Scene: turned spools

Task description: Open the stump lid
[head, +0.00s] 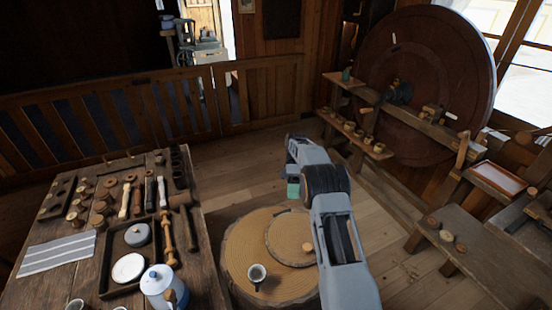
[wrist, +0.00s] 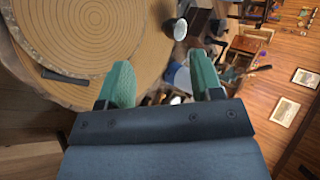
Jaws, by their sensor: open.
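The tree stump (head: 240,248) stands on the floor right of the workbench. Its round lid (head: 288,230) is a smaller ringed disc lying flat on the stump top, apparently closed, partly hidden by my arm. In the wrist view the ringed lid (wrist: 85,30) fills the upper left. A dark strip (wrist: 65,77) lies at its edge; I cannot tell what it is. My gripper (head: 293,190) is open and empty, beyond the stump's far side. Its green fingers show in the wrist view (wrist: 160,82), apart from the lid.
The workbench (head: 205,270) at left holds tools, spools and a kettle (head: 162,286). A low bench (head: 440,262) stands at right. Floor behind the stump is clear.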

